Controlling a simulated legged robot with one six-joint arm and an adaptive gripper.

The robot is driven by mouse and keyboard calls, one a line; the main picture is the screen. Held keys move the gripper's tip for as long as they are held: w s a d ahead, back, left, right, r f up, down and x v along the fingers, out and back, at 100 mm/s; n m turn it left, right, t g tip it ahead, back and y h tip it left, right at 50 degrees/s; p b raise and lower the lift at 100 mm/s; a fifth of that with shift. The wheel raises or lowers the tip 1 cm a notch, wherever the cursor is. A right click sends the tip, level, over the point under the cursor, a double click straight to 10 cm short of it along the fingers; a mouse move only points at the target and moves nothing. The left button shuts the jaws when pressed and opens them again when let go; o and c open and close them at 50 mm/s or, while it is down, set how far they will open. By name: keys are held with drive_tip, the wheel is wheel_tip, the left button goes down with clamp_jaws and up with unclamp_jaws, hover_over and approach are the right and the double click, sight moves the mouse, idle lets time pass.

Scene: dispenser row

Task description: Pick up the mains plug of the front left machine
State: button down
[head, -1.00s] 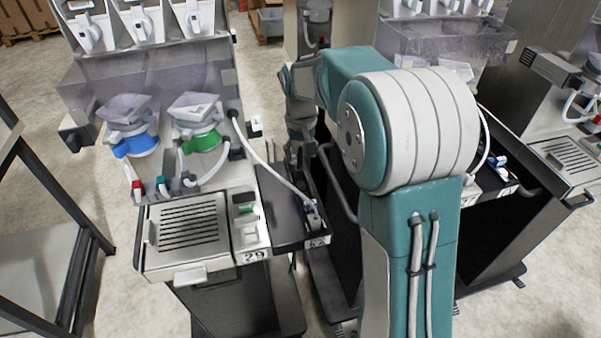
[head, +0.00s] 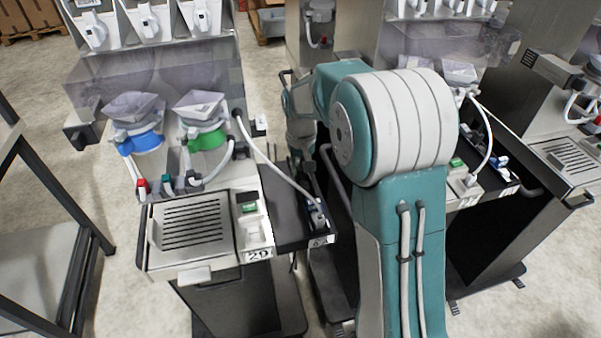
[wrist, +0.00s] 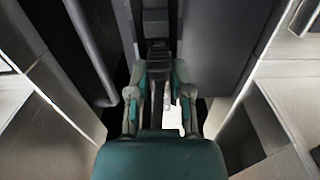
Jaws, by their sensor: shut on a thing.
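The front left machine (head: 190,225) has a drip grille and a blue and a green fitting. A white cord (head: 270,163) runs from its right side down to the mains plug (head: 317,216), on the dark tray (head: 285,222) to its right. My gripper (head: 314,190) reaches down over this tray and its tip is at the plug. In the wrist view both fingers of my gripper (wrist: 159,88) are closed in on something dark and narrow. The grip is partly hidden, and whether the plug is clear of the tray cannot be told.
A second machine (head: 470,185) stands on the right, with its own white cord. A dark rail (head: 340,185) runs close beside my gripper on the right. A dark metal frame (head: 60,200) stands at the left. Bare floor shows at the lower left.

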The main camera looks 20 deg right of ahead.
sight(301, 166)
drive_tip(key=shift+d+r, duration=0.1)
drive_tip(key=shift+r, duration=0.4)
wheel_tip(301, 166, up, 2)
drive_tip(key=shift+r, duration=0.25)
drive_tip(key=s+d+r, duration=0.2)
drive_tip(key=s+r, duration=0.7)
drive_tip(key=s, duration=0.5)
drive_tip(key=shift+r, duration=0.3)
drive_tip(key=shift+w+d+r, duration=0.1)
drive_tip(key=shift+r, duration=0.9)
wheel_tip(301, 166, up, 3)
idle(0.4)
